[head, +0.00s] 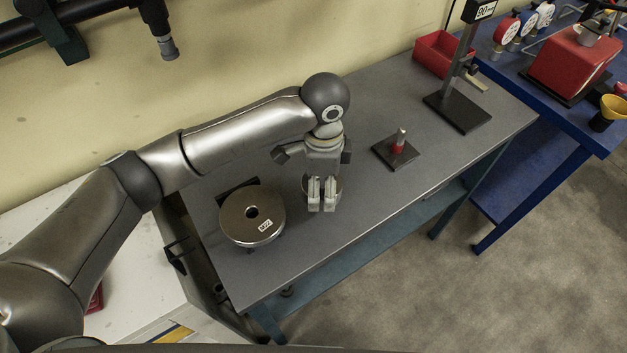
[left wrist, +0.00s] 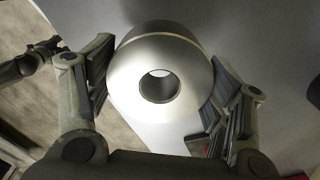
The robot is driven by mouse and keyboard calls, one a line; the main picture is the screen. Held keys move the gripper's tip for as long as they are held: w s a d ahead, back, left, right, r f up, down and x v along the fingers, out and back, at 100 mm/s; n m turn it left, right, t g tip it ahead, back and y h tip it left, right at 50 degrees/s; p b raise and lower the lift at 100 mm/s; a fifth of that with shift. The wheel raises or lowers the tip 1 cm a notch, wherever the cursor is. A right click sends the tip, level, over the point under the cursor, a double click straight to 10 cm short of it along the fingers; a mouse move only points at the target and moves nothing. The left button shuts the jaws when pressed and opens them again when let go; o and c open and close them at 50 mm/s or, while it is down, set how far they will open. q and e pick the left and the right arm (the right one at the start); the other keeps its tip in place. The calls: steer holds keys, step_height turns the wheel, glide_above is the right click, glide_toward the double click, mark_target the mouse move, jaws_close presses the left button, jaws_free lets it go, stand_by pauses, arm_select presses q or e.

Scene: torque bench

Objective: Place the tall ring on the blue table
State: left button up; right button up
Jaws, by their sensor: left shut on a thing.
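My left gripper (head: 322,195) is over the grey bench, pointing down. In the left wrist view its two fingers (left wrist: 160,95) are on either side of a silver ring (left wrist: 185,65) with a round centre hole, and they are shut on it. In the head view this ring is mostly hidden behind the fingers, and I cannot tell if it touches the bench. It appears to be the tall ring. The blue table (head: 572,120) stands at the right, beyond the grey bench. My right gripper is not in view.
A wide labelled steel disc (head: 270,203) lies left of my gripper on the grey bench (head: 385,200). A small post on a black base (head: 394,155), a black stand (head: 458,112) and a red bin (head: 438,52) stand to the right. A red device (head: 570,62) and gauges occupy the blue table.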

mark_target(324, 179)
arm_select(q)
steer(key=shift+w+d+f, duration=0.25)
steer(key=shift+w+f, duration=0.05)
steer(key=shift+w, duration=0.1)
step_height(324, 179, down, 3)
steer(key=shift+w+r+p, duration=0.1)
steer(key=shift+r+p, duration=0.05)
steer(key=shift+p, duration=0.55)
steer(key=shift+f, duration=0.3)
steer(key=o, duration=1.7)
steer(key=shift+f, duration=0.25)
steer(key=o, duration=0.4)
steer(key=shift+s, duration=0.2)
steer(key=shift+w+r, duration=0.1)
step_height(324, 179, up, 12)
steer(key=shift+r+b, duration=0.1)
steer(key=shift+b, duration=1.15)
